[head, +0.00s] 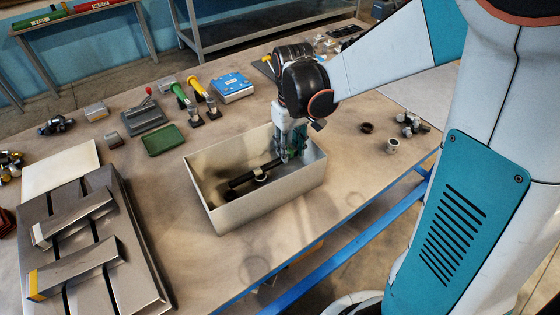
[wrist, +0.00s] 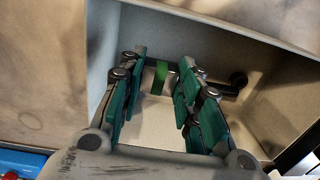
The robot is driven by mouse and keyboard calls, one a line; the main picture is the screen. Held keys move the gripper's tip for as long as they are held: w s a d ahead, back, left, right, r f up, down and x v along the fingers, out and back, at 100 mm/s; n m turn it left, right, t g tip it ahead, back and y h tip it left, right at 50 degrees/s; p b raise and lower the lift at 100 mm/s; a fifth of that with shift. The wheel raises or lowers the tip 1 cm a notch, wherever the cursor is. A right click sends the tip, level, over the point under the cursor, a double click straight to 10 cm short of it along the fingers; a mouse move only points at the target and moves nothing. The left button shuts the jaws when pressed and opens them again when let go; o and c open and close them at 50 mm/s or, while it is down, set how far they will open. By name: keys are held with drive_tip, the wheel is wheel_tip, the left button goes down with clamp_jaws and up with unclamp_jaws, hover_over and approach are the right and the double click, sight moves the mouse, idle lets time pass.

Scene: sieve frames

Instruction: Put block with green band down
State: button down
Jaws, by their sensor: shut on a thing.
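The block with the green band (wrist: 160,77) shows in the wrist view as a dark bar between my fingertips, its green band facing the camera. My gripper (head: 289,150) is down inside an open pale metal box (head: 265,208) in the head view, near its right end. In the wrist view its teal-padded fingers (wrist: 160,82) are set apart on either side of the block and shut on it. In the head view the fingers and box wall partly hide the block. I cannot tell whether it touches the box floor.
Inside the box lie a dark bar (head: 252,176) and a small pale ring (head: 261,175). To the left, a slotted metal plate (head: 140,265) bears blocks with white (head: 75,215) and yellow (head: 76,268) bands. A green tray (head: 165,139) and blue box (head: 232,87) stand behind.

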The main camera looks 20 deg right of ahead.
wheel_tip(320, 180, down, 11)
drive_tip(key=b, duration=0.2)
drive_tip(key=shift+d+r+b, duration=0.1)
drive_tip(key=shift+r+b, duration=0.1)
drive_tip(key=shift+b, duration=0.1)
drive_tip(key=shift+f, duration=0.1)
drive_tip(key=shift+f, duration=0.15)
drive_tip(key=c, duration=1.2)
unclamp_jaws()
drive_tip(key=shift+r, duration=0.2)
